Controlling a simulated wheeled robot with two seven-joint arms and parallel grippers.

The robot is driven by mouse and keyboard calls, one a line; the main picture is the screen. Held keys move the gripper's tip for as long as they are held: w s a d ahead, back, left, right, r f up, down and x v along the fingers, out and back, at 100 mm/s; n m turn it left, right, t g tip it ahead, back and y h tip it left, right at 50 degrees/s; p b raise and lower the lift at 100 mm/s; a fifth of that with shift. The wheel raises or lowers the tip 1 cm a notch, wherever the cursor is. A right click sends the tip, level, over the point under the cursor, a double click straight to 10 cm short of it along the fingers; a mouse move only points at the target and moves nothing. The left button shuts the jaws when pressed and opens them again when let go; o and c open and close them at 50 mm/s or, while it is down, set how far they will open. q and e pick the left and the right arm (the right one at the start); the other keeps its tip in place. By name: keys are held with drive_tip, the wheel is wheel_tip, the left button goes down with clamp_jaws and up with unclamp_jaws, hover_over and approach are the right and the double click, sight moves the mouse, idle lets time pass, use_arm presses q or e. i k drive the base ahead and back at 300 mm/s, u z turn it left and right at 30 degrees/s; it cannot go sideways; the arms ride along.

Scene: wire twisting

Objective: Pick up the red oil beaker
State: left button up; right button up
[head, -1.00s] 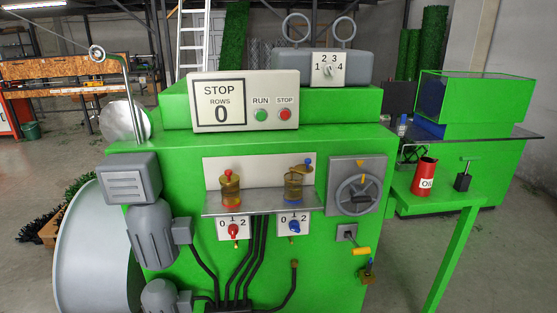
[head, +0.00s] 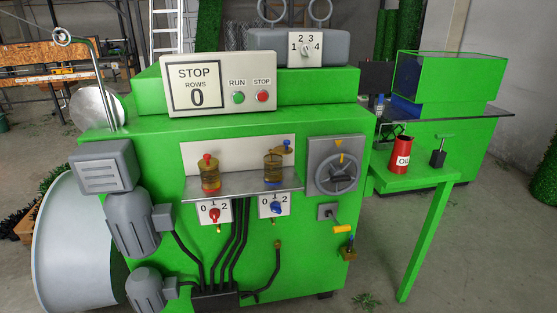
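The red oil beaker (head: 397,157) stands upright on a small green side table (head: 432,182) to the right of the green machine. It has a slanted open top and a white label with dark letters, partly readable as "OIL". Neither of my grippers shows in the head view, so nothing of mine is at the beaker.
A dark tool with a T-shaped handle (head: 439,153) stands just right of the beaker. The green machine (head: 150,150) fills the middle, with a handwheel (head: 338,168) on its right side. Another green machine (head: 450,80) stands behind the table.

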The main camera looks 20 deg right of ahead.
sight(399, 162)
drive_tip(key=z, duration=1.55)
